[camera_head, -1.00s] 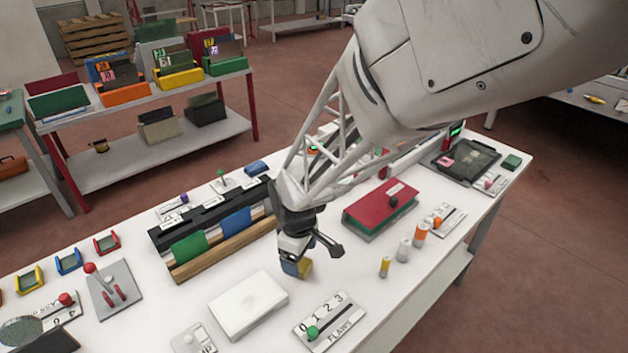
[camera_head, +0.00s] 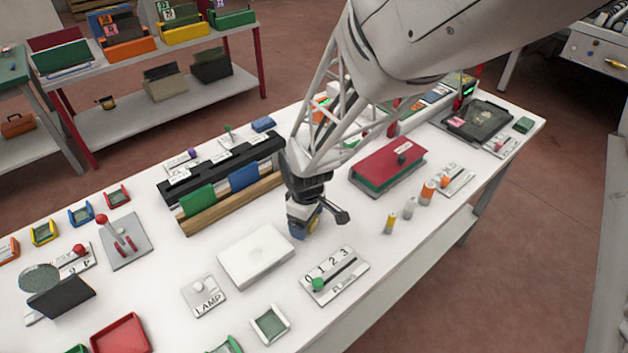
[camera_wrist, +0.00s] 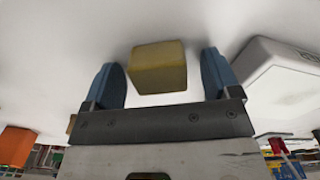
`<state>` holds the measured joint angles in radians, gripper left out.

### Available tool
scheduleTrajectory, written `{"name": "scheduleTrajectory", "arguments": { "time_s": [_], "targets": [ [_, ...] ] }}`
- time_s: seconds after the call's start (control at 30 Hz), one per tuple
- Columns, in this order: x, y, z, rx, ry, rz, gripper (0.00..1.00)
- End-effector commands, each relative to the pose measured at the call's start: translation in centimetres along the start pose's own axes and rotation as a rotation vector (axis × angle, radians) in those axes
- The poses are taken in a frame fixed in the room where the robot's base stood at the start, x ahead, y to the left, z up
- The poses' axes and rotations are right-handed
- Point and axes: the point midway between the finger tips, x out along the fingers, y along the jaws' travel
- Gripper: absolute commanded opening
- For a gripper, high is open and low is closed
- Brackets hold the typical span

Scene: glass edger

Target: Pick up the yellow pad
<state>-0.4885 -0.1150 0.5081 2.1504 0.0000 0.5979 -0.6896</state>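The yellow pad (camera_wrist: 158,67) is a small block on the white tabletop, in the upper middle of the wrist view. My gripper (camera_wrist: 162,80) is open, with one blue finger on each side of the pad. A gap shows on both sides, narrower on the left, so neither finger appears to touch it. In the head view my gripper (camera_head: 303,230) points down at the white table, right of the white box. There the fingers and wrist mostly hide the pad.
The white box (camera_head: 255,257) is close on the left, and the FLAWS slider panel (camera_head: 334,275) is in front. A wooden-edged rack (camera_head: 230,205) with green and blue plates stands behind left. A red-topped box (camera_head: 388,166) and several small cylinders (camera_head: 409,208) are to the right.

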Motion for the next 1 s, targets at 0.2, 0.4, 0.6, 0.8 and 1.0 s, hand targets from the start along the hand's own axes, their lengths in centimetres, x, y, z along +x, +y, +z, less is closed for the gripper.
{"name": "scheduleTrajectory", "arguments": {
  "time_s": [0.2,0.4,0.6,0.8,1.0],
  "targets": [
    [0.0,0.0,0.0,0.0,0.0,0.0,0.49],
    [0.0,0.0,0.0,0.0,0.0,0.0,0.26],
    [-0.1,0.0,0.0,0.0,0.0,0.0,0.26],
    [-1.1,0.0,0.0,0.0,0.001,0.001,0.26],
    [-3.6,0.1,-0.1,0.0,0.003,0.002,0.26]
  ]
}}
